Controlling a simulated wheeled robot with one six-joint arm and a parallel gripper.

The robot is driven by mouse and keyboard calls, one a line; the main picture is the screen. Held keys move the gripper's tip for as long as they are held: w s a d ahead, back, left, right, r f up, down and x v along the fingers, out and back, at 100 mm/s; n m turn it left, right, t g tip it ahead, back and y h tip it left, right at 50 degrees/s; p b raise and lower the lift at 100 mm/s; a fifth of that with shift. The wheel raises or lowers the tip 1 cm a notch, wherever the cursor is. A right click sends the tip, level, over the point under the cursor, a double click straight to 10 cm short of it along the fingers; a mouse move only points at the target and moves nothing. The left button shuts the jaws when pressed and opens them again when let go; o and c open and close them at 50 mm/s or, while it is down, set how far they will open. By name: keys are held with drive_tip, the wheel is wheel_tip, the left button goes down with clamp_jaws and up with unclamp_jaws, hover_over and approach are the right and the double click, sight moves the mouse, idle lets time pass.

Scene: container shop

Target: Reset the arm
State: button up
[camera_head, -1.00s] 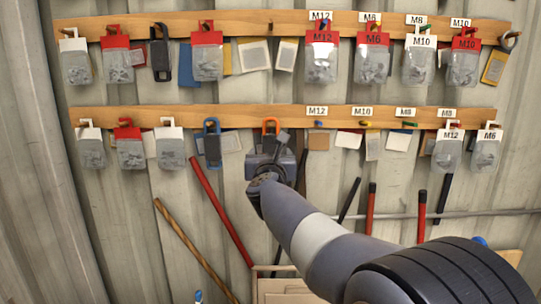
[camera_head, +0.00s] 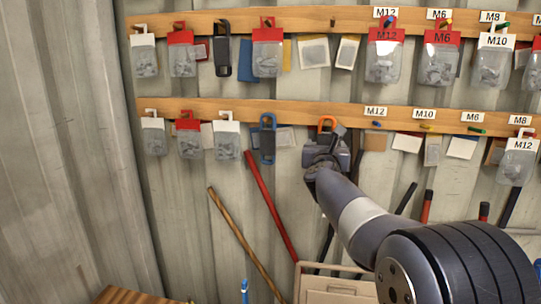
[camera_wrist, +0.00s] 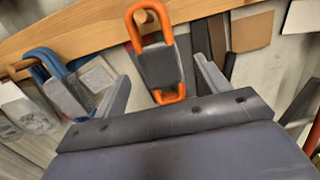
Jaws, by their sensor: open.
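My gripper (camera_head: 328,150) is at the lower wooden rail, directly in front of an orange carabiner (camera_head: 327,122) hanging there. In the wrist view the two fingers of my gripper (camera_wrist: 163,84) are spread apart. The orange carabiner (camera_wrist: 163,97), with its dark grey middle, shows in the gap between them, with space on both sides. In the head view my gripper hides the carabiner's lower part. I cannot tell how far it reaches between the fingers in depth.
A blue carabiner (camera_head: 268,138) hangs just left, close to the left finger in the wrist view (camera_wrist: 45,60). Bags of hardware hang on the lower rail (camera_head: 345,109) and upper rail (camera_head: 340,20). A red bar (camera_head: 270,205) and a box (camera_head: 312,283) are below.

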sight(326, 141)
drive_tip(key=w+p, duration=0.1)
drive_tip(key=w, duration=0.1)
drive_tip(key=w+d, duration=0.1)
drive_tip(key=w, duration=0.1)
drive_tip(key=shift+w+r+p, duration=0.15)
drive_tip(key=shift+w+p, duration=0.1)
drive_tip(key=shift+p, duration=0.1)
drive_tip(key=shift+r, duration=0.1)
drive_tip(key=shift+s+a, duration=0.1)
drive_tip(key=shift+s, duration=0.35)
drive_tip(key=shift+w, duration=0.1)
